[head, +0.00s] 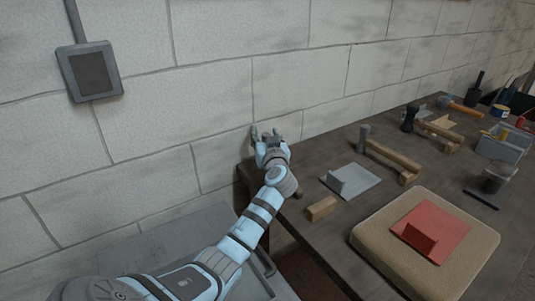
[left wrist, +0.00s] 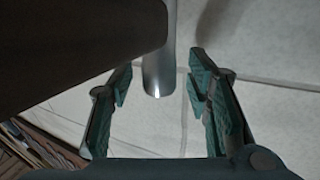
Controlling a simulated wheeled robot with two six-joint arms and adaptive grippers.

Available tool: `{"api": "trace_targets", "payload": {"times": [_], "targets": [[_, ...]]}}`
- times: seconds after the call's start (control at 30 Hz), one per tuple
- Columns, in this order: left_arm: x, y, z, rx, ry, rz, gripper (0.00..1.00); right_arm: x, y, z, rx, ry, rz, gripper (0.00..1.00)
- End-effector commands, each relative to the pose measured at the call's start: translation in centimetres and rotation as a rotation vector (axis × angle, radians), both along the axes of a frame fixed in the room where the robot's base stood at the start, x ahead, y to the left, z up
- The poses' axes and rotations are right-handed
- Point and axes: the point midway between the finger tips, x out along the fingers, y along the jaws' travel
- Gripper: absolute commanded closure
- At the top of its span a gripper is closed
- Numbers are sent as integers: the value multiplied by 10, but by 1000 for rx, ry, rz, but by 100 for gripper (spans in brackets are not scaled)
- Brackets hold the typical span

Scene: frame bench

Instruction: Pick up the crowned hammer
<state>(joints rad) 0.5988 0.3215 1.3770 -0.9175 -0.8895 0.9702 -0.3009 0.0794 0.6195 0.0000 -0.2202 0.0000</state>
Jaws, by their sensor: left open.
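My left gripper (head: 268,137) is open at the bench's far left corner, close to the wall. In the left wrist view its two fingers (left wrist: 158,95) are spread. A smooth grey round-ended piece (left wrist: 158,70) shows between or beyond them, partly behind a dark brown slab; I cannot tell what it is. On the bench, right of the gripper and apart from it, lie a hammer with a grey head (head: 364,136) and wooden handle, one with a black head (head: 409,118), and one with an orange-brown handle (head: 465,110). I cannot tell which is the crowned one. My right gripper is out of view.
The dark bench (head: 310,180) runs along the block wall (head: 210,60). Nearer are a wooden block (head: 321,208), a grey plate with an upright piece (head: 352,181), and a tan pad (head: 375,240) bearing a red plate (head: 440,222). A grey bin (head: 502,148) stands at right.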

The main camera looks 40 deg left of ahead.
Motion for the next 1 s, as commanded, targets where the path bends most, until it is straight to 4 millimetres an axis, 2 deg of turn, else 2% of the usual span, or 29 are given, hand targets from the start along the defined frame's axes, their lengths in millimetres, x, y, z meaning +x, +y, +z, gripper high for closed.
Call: {"api": "trace_targets", "payload": {"times": [0.1, 0.3, 0.4, 0.83, 1.0], "targets": [[0, 0, 0, 0, 0, 0, 55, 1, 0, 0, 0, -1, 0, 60], [0, -1, 0, 0, 0, 0, 87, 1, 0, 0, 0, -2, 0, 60], [0, -1, 0, 0, 0, 0, 100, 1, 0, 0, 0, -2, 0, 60], [0, -1, 2, 1, -1, 0, 100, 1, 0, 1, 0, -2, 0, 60], [0, -1, 20, 0, -4, 1, 100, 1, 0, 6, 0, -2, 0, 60]]}}
